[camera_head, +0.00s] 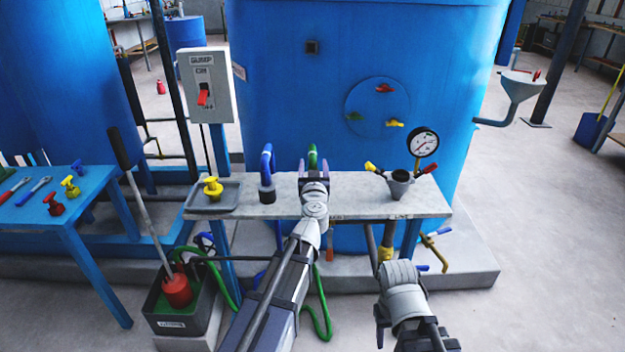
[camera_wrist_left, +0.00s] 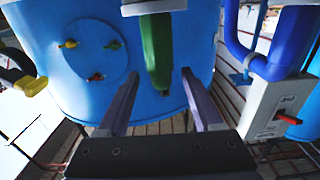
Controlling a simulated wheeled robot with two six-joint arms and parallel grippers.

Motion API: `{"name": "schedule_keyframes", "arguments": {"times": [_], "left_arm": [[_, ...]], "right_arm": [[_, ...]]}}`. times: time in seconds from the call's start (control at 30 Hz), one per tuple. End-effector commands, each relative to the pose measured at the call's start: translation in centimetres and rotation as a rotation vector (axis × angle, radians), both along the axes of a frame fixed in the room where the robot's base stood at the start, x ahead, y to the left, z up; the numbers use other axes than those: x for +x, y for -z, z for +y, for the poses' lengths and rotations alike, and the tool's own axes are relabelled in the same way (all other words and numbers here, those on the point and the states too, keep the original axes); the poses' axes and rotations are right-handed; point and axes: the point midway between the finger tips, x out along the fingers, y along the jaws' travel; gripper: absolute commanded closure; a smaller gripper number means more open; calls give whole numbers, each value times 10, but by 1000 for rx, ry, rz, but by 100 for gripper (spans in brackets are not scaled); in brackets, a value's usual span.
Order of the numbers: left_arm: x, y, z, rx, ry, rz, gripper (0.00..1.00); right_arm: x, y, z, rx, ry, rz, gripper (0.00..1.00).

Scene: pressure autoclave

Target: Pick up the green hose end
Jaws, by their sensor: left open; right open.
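The green hose end (camera_head: 313,153) stands up as a short bent piece at the middle of the bench's back edge. In the left wrist view the green hose end (camera_wrist_left: 157,50) lies ahead, in line with the gap between my fingers, below a pale collar (camera_wrist_left: 153,7). My left gripper (camera_head: 314,166) is open at the hose; its two fingers (camera_wrist_left: 159,84) stand apart, one on each side, and I see no grip on it. My right gripper (camera_head: 399,276) is open, in front of the bench to the right, apart from the hose; its fingertips are hard to make out.
A blue hose end (camera_head: 266,165) stands left of the green one. A grey tray (camera_head: 214,196) with a yellow valve is further left on the bench (camera_head: 350,200). A grey funnel fitting (camera_head: 399,183) and pressure gauge (camera_head: 423,142) are to the right. A blue tank (camera_head: 270,90) rises behind.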

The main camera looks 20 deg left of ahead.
Motion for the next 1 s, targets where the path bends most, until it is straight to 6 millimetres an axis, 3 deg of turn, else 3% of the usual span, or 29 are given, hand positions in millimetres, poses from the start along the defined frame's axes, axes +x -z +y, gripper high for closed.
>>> {"name": "schedule_keyframes", "arguments": {"times": [0.27, 0.53, 1.0], "left_arm": [[40, -1, 13, 0, 0, 0, 32], [42, -1, 14, 0, 0, -1, 32], [42, -1, 14, 0, 0, -1, 85]], "right_arm": [[0, -1, 0, 0, 0, 0, 50], [0, -1, 0, 0, 0, 0, 50], [0, -1, 0, 0, 0, 0, 50]]}}
